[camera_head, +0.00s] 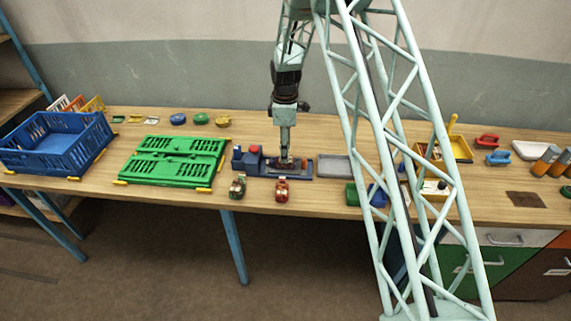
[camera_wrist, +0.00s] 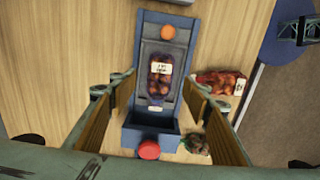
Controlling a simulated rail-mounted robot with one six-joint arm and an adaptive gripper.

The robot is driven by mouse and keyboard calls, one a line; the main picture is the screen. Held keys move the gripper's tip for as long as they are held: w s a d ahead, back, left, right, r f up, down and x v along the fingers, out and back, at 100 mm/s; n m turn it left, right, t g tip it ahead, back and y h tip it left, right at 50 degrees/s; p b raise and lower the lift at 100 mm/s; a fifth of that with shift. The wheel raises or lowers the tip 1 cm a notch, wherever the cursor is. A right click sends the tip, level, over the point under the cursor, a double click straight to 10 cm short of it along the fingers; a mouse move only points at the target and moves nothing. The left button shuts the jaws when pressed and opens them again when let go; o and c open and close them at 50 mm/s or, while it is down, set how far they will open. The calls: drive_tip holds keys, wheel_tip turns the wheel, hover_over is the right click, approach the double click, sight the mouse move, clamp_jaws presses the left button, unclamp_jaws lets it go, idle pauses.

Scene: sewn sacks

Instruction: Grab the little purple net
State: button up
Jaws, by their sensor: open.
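A small dark purple-red net sack (camera_wrist: 160,72) with a white label lies in the tray of a blue sealing device (camera_wrist: 172,38), seen in the wrist view. In the head view the device (camera_head: 247,160) stands at the table's middle, and my gripper (camera_head: 285,158) is low over its right part. My gripper (camera_wrist: 160,88) is open, its two fingers on either side of the device, the sack between them and not visibly gripped. In the head view my gripper mostly covers the sack.
A red net sack (camera_wrist: 220,84) and a greenish one (camera_wrist: 196,146) lie beside the device. A green slatted panel (camera_head: 172,160) and a blue crate (camera_head: 58,140) are at the left. A grey tray (camera_head: 338,166) is just right of the device.

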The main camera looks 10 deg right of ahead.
drive_tip(key=shift+f+p, duration=0.4)
drive_tip(key=shift+f, duration=2.15)
drive_tip(key=shift+c, duration=0.5)
drive_tip(key=c, duration=0.9)
